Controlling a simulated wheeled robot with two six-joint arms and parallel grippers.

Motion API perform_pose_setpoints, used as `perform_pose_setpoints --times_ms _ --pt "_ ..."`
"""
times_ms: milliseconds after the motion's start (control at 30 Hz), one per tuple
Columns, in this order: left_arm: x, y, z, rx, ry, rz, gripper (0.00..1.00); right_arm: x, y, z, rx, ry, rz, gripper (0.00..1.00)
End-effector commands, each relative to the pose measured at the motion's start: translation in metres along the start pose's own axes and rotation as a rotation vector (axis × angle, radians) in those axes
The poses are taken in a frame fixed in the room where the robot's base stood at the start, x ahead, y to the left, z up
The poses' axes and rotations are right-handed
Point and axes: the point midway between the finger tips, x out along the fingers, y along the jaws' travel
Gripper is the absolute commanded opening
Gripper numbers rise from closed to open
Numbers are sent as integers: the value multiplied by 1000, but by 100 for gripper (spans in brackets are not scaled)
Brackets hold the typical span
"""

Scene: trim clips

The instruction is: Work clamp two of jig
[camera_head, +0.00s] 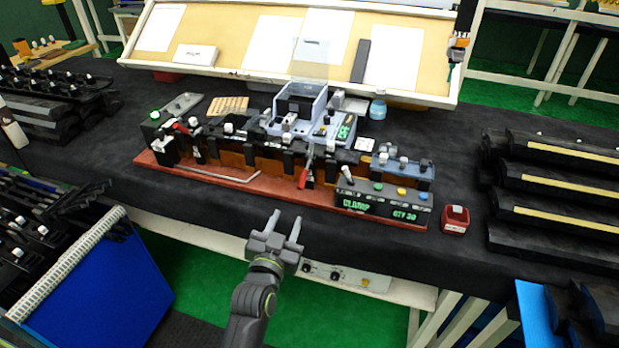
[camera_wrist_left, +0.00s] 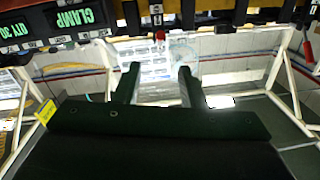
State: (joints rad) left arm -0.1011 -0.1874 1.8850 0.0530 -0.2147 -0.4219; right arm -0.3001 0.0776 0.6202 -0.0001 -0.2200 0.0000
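The jig is a long dark fixture on a red-brown base plate (camera_head: 215,183) on the black-topped bench. One toggle clamp with a red handle (camera_head: 303,178) stands near the jig's middle; its handle points down at the front. Another red-handled clamp (camera_head: 181,128) sits at the jig's left part. A control box (camera_head: 382,203) at the jig's front right shows "CLAMP" and "QTY 30". My left gripper (camera_head: 285,226) is open and empty, in front of the bench edge, apart from the jig. In the left wrist view, a red tip (camera_wrist_left: 160,36) shows beyond its open fingers (camera_wrist_left: 158,82).
A small red box (camera_head: 455,220) stands right of the jig. Stacked black trim parts (camera_head: 555,195) lie at the right. A blue-sided bin (camera_head: 95,275) with dark parts is at lower left. A blue-grey device (camera_head: 300,103) and a bottle (camera_head: 378,107) stand behind the jig.

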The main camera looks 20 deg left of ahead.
Motion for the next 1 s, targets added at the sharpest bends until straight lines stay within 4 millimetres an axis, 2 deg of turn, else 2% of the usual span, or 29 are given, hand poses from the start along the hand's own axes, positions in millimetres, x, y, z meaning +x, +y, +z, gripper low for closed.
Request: perform_pose_setpoints --times_ms 167,1000 --pt "19 1 3 3 3 2 37 13 -7 1 3 0 -7 36" --pt "144 0 5 2 0 -1 37 102 -6 11 -1 0 4 36"
